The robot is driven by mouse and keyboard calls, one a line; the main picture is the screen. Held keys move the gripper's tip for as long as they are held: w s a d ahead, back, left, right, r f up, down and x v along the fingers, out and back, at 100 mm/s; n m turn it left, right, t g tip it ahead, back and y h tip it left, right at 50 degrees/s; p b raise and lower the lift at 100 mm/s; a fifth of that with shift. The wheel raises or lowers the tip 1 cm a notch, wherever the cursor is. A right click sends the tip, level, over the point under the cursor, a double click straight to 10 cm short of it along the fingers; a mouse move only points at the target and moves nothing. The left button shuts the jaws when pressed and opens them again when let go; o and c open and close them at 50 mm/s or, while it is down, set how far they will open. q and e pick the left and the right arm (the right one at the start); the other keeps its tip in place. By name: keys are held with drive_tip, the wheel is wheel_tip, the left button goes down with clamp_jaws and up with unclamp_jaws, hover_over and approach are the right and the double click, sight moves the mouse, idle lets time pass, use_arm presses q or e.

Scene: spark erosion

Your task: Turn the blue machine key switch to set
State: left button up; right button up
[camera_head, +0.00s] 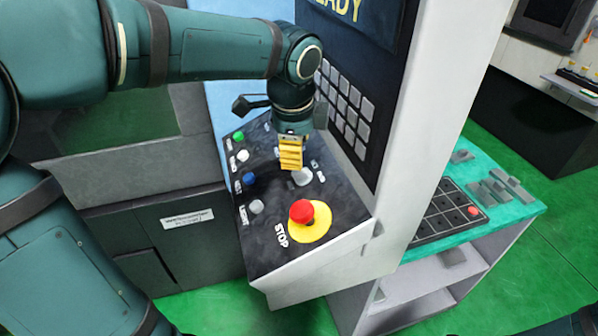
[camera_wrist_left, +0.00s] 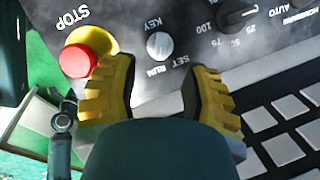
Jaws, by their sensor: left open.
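The key switch (camera_head: 302,177) is a round silver knob on the dark sloping control panel (camera_head: 288,232). In the left wrist view the key switch (camera_wrist_left: 160,46) has the words KEY, SET and RUN around it, and the lettering appears upside down. Its exact pointing direction is not clear. My left gripper (camera_head: 291,155) has yellow ribbed fingers and hangs over the panel, close to the switch. In the left wrist view the left gripper (camera_wrist_left: 161,72) is open, and the switch shows between and beyond its fingertips. The fingers look apart from it. My right gripper is out of view.
A red stop button (camera_head: 301,211) on a yellow disc is near the switch and close to one finger in the wrist view. Green (camera_head: 238,136), white, blue and grey buttons line the panel's left side. A grey keypad (camera_head: 345,112) rises behind. A rotary dial (camera_wrist_left: 237,14) is nearby.

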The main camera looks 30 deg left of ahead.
sight(301, 175)
use_arm(q)
drive_tip(key=b+x, duration=0.1)
drive_tip(key=x, duration=0.7)
drive_tip(key=shift+w, duration=0.15)
clamp_jaws()
